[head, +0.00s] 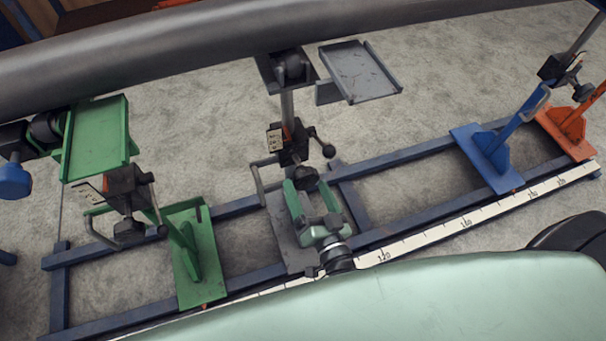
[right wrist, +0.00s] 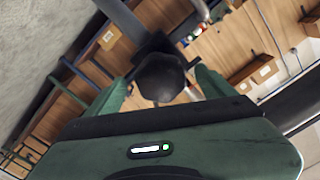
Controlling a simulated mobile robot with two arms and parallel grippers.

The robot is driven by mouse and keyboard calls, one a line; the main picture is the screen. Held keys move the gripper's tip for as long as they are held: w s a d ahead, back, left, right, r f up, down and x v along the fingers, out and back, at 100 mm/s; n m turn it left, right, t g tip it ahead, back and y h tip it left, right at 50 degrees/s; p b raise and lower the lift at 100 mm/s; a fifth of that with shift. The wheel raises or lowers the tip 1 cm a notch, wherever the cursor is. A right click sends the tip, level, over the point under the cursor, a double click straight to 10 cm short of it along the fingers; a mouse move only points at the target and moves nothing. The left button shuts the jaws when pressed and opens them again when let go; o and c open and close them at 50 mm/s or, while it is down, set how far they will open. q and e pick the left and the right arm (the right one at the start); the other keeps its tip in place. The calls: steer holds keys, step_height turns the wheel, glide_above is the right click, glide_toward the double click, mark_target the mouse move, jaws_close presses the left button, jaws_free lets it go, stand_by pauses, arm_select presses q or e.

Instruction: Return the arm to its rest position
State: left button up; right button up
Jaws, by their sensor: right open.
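My right gripper (head: 311,191) is green and sits low in the middle of the head view, at the grey pipe stand (head: 289,232). Its two fingers are apart. A round black knob (head: 305,176) of that stand is at the fingertips. In the right wrist view the knob (right wrist: 162,78) shows between the two open fingers (right wrist: 162,90). I cannot tell whether either finger touches it. My left gripper is not in view.
A long grey pipe (head: 200,45) runs across the top. Green (head: 190,250), blue (head: 490,155) and orange (head: 570,125) stands share a blue rail frame (head: 405,158) with a ruler (head: 440,232). A grey tray (head: 358,72) and a green tray (head: 97,138) stick out below the pipe.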

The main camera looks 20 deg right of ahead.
steer(key=shift+s, duration=0.85)
